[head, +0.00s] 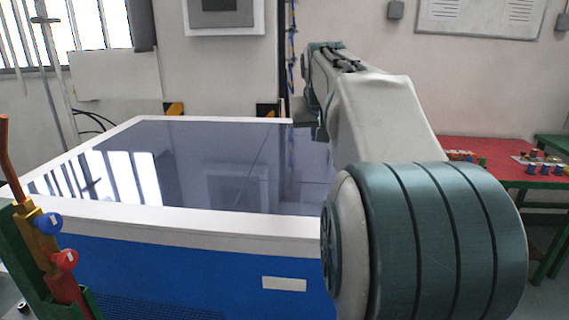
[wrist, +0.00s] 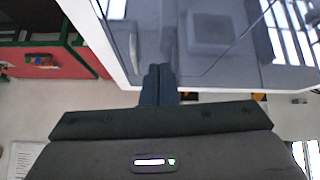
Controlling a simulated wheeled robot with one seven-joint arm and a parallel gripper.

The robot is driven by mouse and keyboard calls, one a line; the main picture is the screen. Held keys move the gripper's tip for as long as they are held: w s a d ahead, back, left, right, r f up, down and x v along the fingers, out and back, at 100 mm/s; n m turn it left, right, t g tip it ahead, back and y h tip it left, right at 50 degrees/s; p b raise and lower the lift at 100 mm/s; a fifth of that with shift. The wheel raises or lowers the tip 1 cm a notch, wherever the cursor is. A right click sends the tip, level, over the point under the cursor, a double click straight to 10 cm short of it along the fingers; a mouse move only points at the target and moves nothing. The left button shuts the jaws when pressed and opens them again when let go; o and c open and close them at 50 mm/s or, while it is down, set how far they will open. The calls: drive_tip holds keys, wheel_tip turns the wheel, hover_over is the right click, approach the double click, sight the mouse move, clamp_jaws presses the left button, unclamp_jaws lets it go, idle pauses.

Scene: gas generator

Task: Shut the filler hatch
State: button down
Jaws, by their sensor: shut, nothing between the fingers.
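The gas generator (head: 170,222) is a large blue box with a white rim and a dark, glossy, flat top panel (head: 230,150). I cannot make out a separate filler hatch, or tell whether this panel is part of it. In the wrist view the white rim (wrist: 112,58) and the glossy surface lie just beyond my gripper (wrist: 160,70). Its two dark fingers are together and empty, and their tips overlap the rim in the picture. I cannot tell whether they touch it. In the head view my arm hides the generator's right side and most of the gripper.
A red table (head: 500,170) with small coloured parts stands at the right. A green stand with coloured pipes and round blue and red knobs (head: 48,223) is at the front left. A wall with panels stands behind the generator. The air above the top panel's left part is clear.

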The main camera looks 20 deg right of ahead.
drive_tip(key=w+d+r+m+h+b, duration=0.1)
drive_tip(key=w+d+m+b, duration=0.1)
drive_tip(key=d, duration=0.9)
drive_tip(key=shift+t, duration=0.4)
drive_tip(key=x, duration=0.8)
drive_tip(key=shift+w+f, duration=0.25)
drive_tip(key=shift+f, duration=0.1)
wheel_tip(320, 180, down, 3)
drive_tip(key=shift+w+d+r, duration=0.1)
drive_tip(key=shift+d+r, duration=0.05)
drive_tip(key=shift+r, duration=0.05)
drive_tip(key=shift+f, duration=0.8)
